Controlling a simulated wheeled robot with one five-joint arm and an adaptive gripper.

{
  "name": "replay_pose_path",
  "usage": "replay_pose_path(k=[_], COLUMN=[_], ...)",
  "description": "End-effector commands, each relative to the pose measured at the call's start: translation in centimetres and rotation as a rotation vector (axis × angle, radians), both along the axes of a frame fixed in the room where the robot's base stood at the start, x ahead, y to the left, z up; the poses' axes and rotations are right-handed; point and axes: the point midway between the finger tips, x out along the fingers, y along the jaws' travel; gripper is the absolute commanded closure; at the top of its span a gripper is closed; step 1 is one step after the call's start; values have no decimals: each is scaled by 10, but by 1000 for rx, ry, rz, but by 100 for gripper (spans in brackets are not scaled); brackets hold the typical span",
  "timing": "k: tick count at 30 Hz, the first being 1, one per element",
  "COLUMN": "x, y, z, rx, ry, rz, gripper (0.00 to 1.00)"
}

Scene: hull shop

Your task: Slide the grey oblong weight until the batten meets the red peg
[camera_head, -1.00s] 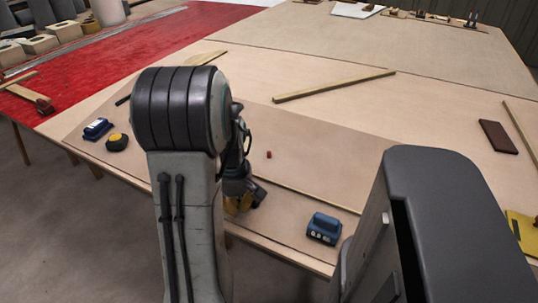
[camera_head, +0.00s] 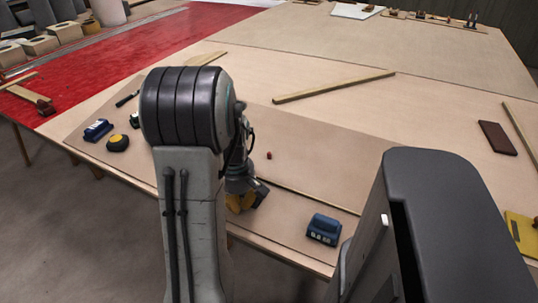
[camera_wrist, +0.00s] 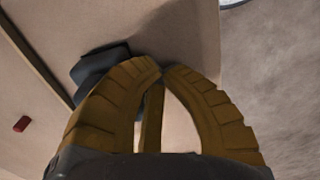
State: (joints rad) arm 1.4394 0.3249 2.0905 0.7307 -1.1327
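The red peg (camera_head: 269,155) stands on the pale board, and it also shows at the left of the wrist view (camera_wrist: 22,124). The thin batten (camera_head: 310,195) runs toward the lower right, with a visible gap between it and the peg. My gripper (camera_head: 245,200) is low beside the batten on its near side. In the wrist view its yellow fingers (camera_wrist: 163,74) have their tips together. A dark grey weight (camera_wrist: 98,62) lies beside and partly behind the left finger. I cannot tell whether they touch. The arm hides part of the batten in the head view.
A blue weight (camera_head: 323,229) sits at the board's near right, another blue weight (camera_head: 97,130) at the left beside a yellow-black round tool (camera_head: 117,142). A loose wooden strip (camera_head: 333,86) and brown block (camera_head: 497,138) lie farther back. The table's near edge is close.

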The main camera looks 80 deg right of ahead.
Motion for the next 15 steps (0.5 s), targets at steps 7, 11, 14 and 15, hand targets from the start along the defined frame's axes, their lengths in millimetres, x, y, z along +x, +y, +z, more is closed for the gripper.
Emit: replay_pose_path(k=[7,11,14,15], x=[-3,-4,-5,-5], y=[-9,-13,-16,-18], z=[1,1,1,1], rx=[-5,-7,-8,-7], ry=[0,-1,-1,-1], rz=[-2,-2,-2,-2], gripper=[100,100,100,100])
